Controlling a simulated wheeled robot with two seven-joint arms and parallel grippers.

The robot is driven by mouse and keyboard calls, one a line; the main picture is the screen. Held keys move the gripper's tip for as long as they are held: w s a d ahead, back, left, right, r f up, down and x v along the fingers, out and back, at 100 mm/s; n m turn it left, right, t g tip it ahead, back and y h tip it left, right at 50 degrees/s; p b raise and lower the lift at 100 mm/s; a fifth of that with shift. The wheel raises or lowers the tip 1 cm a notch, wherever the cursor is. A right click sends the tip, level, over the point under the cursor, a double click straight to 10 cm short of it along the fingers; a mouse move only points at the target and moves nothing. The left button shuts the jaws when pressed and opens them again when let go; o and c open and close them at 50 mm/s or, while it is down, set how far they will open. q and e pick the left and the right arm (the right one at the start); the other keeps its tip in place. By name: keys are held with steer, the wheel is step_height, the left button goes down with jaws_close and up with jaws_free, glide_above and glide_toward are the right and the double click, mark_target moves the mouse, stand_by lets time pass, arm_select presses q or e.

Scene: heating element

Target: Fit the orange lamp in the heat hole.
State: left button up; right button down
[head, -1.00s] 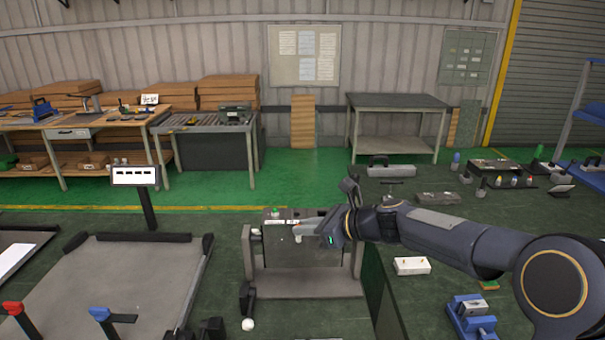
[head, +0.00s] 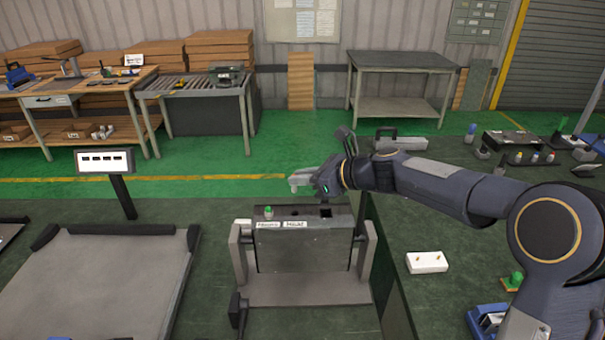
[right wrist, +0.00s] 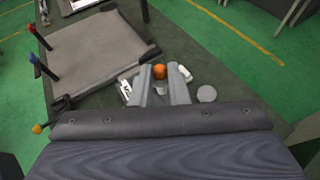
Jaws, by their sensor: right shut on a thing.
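The grey box (head: 305,246) stands on its stand, with labels along its front top edge, one reading "Heat" (head: 294,224). A green lamp (head: 268,211) sits at the left of its top. A small dark hole (head: 294,211) lies behind the Heat label, and a dark square opening (head: 325,212) is to its right. My right gripper (head: 297,184) is above and behind the box top, apart from it. In the right wrist view, its fingers (right wrist: 161,87) are shut on the orange lamp (right wrist: 159,72). The lamp is not clear in the head view. My left gripper is out of view.
A dark bench (head: 415,225) on the right holds a white block (head: 427,262) and several small parts. A grey platform (head: 110,275) lies left, with a sign on a post (head: 105,162) behind it. The space above the box is clear apart from my right gripper.

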steer(key=b, duration=0.4)
glide_above(303, 217)
steer(key=shift+f, duration=2.95)
steer(key=shift+f+b, duration=1.2)
steer(key=shift+f, duration=0.6)
steer(key=c, duration=1.3)
jaws_free()
steer(key=shift+r, duration=0.1)
steer(key=b+v, duration=0.1)
steer(key=v, duration=0.6)
steer(key=shift+s+d+r, duration=0.1)
steer(key=shift+d, duration=0.2)
